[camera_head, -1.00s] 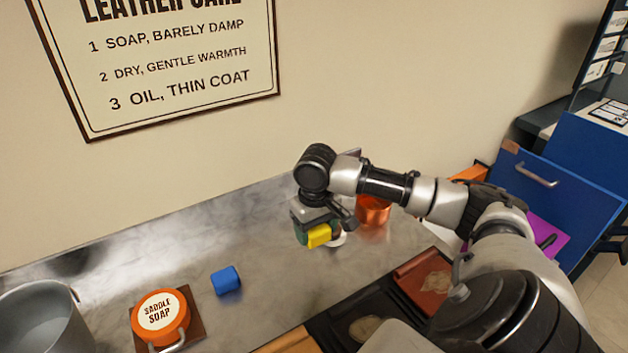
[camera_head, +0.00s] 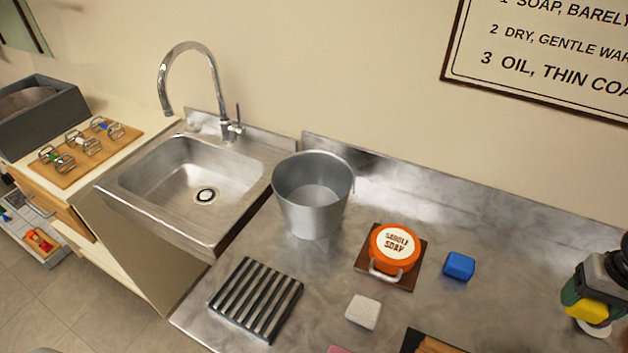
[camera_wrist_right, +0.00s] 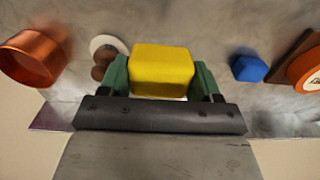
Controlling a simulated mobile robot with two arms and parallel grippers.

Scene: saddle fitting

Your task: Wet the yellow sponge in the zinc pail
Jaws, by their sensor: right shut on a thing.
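The zinc pail (camera_head: 312,200) stands upright on the metal counter in the middle of the head view, just right of the sink. Its inside is grey, and I cannot tell whether it holds water. My right gripper (camera_head: 590,292) is at the right edge of the head view, well right of the pail. It is shut on the yellow sponge (camera_head: 586,310). In the right wrist view the sponge (camera_wrist_right: 162,70) sits between the two green fingers of the gripper (camera_wrist_right: 161,80). My left gripper is not in view.
An orange saddle soap tin (camera_head: 395,249) on a brown board, a blue block (camera_head: 459,266), a white block (camera_head: 362,312) and a slatted rack (camera_head: 256,299) lie around the pail. The sink (camera_head: 200,185) with its tall faucet (camera_head: 190,75) is left. A copper pot (camera_wrist_right: 35,58) shows in the wrist view.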

